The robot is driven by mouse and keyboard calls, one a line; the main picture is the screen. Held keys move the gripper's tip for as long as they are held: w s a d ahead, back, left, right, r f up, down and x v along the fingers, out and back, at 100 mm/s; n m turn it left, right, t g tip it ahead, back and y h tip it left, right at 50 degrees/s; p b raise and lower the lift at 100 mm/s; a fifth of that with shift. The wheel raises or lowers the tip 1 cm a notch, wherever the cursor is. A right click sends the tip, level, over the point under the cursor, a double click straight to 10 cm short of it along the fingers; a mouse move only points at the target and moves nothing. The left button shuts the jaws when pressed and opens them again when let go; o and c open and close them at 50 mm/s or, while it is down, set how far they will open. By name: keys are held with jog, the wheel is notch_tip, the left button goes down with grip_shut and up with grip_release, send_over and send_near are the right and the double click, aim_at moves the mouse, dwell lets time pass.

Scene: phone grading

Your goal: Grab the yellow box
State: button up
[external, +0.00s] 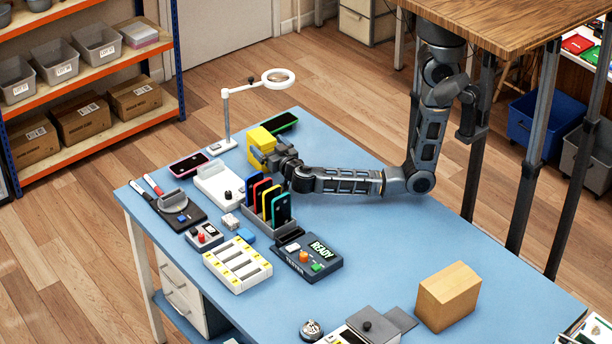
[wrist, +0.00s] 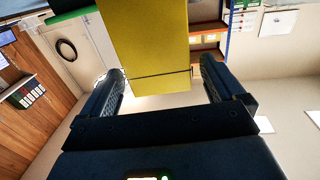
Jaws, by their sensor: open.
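The yellow box (external: 261,139) is at the far left part of the blue table, close to the magnifier lamp. My gripper (external: 268,157) is beside it, on the near side, and partly covers it in the external view. In the wrist view the yellow box (wrist: 147,45) fills the upper middle, with a thin dark line across its lower part. My gripper (wrist: 163,85) is open there, with one finger to each side of the box's lower end. I cannot tell whether a finger touches the box.
A green-edged phone (external: 281,122) lies just behind the yellow box. A white magnifier lamp (external: 227,118) stands to its left. A rack of coloured phones (external: 283,225), a tester (external: 308,258) and a white tray (external: 237,265) are nearer. A cardboard-coloured block (external: 448,297) is at right; the table's middle is clear.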

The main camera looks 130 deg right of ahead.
aim_at(261, 139)
jog(key=d, duration=0.2)
jog(key=d+p, duration=0.1)
jog(key=shift+s+d+r, duration=0.15)
jog(key=shift+s+d, duration=0.05)
jog(key=shift+d, duration=0.65)
jog(key=shift+c, duration=0.3)
jog(key=c, duration=1.1)
jog(key=shift+c, duration=0.2)
